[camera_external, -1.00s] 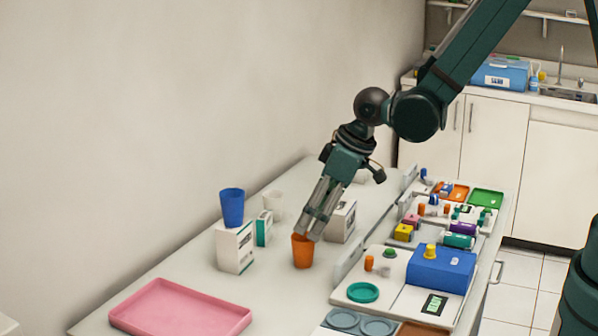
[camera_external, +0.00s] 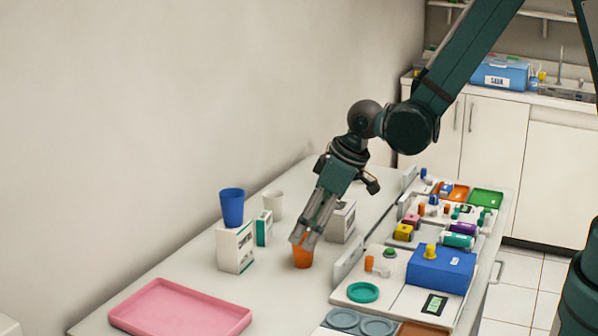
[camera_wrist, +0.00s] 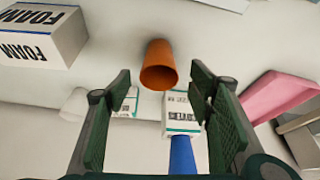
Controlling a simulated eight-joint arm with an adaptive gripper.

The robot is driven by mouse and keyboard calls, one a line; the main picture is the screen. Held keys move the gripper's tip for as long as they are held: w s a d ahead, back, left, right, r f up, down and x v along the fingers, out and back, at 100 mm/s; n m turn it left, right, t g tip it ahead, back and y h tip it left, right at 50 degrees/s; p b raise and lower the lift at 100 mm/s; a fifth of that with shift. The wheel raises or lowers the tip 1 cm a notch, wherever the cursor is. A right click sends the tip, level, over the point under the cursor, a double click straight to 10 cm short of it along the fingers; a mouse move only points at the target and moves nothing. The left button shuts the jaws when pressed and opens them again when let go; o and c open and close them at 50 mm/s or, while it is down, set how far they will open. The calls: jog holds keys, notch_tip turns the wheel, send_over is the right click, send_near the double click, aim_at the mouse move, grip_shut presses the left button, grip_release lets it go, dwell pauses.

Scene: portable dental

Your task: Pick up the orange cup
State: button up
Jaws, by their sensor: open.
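The orange cup (camera_external: 302,257) stands upright on the white counter (camera_external: 275,300). In the wrist view the orange cup (camera_wrist: 158,66) shows its open mouth, slightly beyond the gap between my fingertips. My gripper (camera_external: 307,240) is open and empty, tilted downward, with its fingertips at the cup's upper part in the external view. In the wrist view my gripper (camera_wrist: 160,85) has its two fingers spread wide, one to each side of the cup. I cannot tell whether a finger touches the cup. The fingers hide part of the cup's rim in the external view.
A white box (camera_external: 342,222) stands close behind the cup. To the left, a blue cup (camera_external: 232,208) sits on a white box (camera_external: 236,249), near a small box (camera_external: 264,228) and a white cup (camera_external: 273,205). A pink tray (camera_external: 180,309) lies front left. Trays of items line the right.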

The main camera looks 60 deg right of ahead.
aim_at(303, 239)
jog(key=shift+x, duration=1.95)
jog(key=c, duration=0.8)
